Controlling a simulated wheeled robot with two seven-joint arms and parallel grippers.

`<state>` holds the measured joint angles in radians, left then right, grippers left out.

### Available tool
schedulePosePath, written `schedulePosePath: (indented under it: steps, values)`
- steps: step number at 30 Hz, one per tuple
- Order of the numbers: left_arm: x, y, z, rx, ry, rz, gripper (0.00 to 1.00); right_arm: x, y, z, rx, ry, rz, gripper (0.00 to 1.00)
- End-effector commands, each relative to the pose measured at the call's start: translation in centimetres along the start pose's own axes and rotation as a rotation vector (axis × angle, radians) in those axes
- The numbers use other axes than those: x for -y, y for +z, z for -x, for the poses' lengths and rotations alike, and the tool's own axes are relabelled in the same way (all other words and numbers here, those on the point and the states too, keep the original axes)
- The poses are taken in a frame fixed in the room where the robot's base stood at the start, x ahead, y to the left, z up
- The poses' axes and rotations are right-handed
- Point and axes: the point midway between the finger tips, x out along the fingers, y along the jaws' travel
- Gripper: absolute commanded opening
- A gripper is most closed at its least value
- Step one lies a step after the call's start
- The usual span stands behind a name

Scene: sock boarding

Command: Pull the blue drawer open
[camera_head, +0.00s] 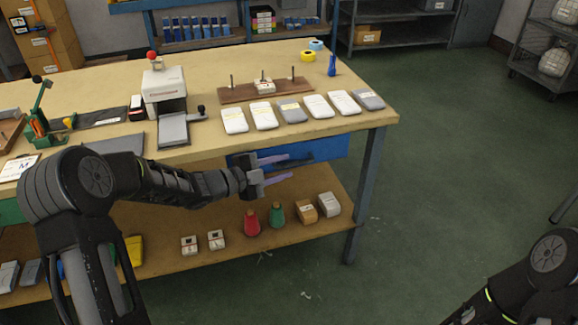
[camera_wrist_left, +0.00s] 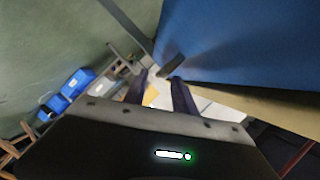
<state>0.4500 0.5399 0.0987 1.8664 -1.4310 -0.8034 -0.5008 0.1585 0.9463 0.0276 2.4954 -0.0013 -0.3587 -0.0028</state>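The blue drawer (camera_head: 333,147) is set under the right part of the worktable's top. Its blue face also fills the upper right of the left wrist view (camera_wrist_left: 245,45). A dark handle (camera_wrist_left: 172,66) stands out from that face. My left gripper (camera_head: 277,170) is in front of the drawer and hides part of it. Its two fingers are spread apart with nothing between them, and in the left wrist view (camera_wrist_left: 160,82) the handle shows just beyond the tips, nearer the right finger. I cannot tell whether they touch. My right gripper is out of view.
The wooden worktable (camera_head: 225,68) carries several folded bundles (camera_head: 290,110) and a white press (camera_head: 163,88) above the drawer. A red cone (camera_head: 252,223) and a green cone (camera_head: 276,214) stand on the lower shelf. The table leg (camera_head: 365,195) is to the right.

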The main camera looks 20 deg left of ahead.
Motion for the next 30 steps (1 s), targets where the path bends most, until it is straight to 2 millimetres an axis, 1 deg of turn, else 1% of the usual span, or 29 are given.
schedulePosePath:
  steps: [1, 3, 6, 15, 17, 27, 30]
  values:
    - [-0.1, 0.1, -0.8, -0.001, 0.0, 0.0, 0.32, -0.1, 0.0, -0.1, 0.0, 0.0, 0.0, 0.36]
    - [-0.1, 0.0, -1.7, -0.001, 0.0, 0.0, 0.32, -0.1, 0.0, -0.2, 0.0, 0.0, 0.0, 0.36]
    - [-0.1, 0.0, -2.4, 0.0, 0.0, 0.0, 0.32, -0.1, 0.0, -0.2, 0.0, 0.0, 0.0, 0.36]
    - [0.0, 0.0, -2.7, 0.001, 0.0, 0.001, 0.32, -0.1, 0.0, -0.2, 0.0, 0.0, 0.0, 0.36]
    - [0.0, 0.0, -2.7, 0.001, 0.0, 0.001, 0.28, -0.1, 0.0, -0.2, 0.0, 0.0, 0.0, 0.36]
    - [0.0, 0.0, -2.6, 0.001, 0.0, 0.001, 0.01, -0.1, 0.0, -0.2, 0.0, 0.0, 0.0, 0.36]
    - [0.0, 0.0, -2.6, 0.001, 0.0, 0.001, 0.0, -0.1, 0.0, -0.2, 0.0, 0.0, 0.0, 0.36]
